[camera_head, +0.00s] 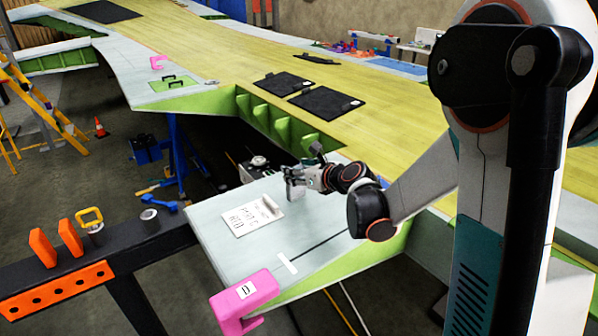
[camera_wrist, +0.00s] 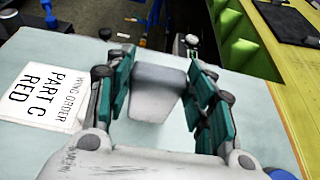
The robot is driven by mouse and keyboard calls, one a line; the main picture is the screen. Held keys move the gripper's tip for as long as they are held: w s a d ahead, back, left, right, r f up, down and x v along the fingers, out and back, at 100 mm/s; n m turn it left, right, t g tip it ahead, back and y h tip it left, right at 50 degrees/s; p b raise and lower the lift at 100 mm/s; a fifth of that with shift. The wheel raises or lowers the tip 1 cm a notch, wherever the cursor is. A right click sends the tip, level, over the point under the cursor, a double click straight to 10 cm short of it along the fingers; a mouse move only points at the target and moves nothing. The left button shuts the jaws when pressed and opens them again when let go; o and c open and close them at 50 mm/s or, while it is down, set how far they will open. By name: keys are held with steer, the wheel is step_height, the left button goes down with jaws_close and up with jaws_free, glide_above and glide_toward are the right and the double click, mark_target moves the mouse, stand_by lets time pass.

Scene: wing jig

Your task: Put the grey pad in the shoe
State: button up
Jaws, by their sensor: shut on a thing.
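My gripper (camera_head: 300,184) is over the pale wing panel near its far edge. In the wrist view, its teal-padded fingers (camera_wrist: 160,92) stand on either side of the grey pad (camera_wrist: 157,98), a smooth block with rounded corners, and are shut on it. The grey pad also shows small below the fingers in the head view (camera_head: 295,192). I cannot tell whether it touches the panel. I cannot pick out the shoe with certainty in either view.
A white card reading "PART C RED" (camera_wrist: 40,92) lies left of my gripper on the pale panel (camera_head: 330,222). A pink bracket marked D (camera_head: 246,296) sits on the near edge. Green ribs (camera_head: 262,115) border the yellow wing.

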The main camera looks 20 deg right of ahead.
steer(key=o, duration=1)
steer(key=shift+f, duration=0.2)
steer(key=shift+c, duration=0.2)
steer(key=o, duration=0.4)
steer(key=shift+r, duration=0.1)
steer(key=shift+r, duration=0.15)
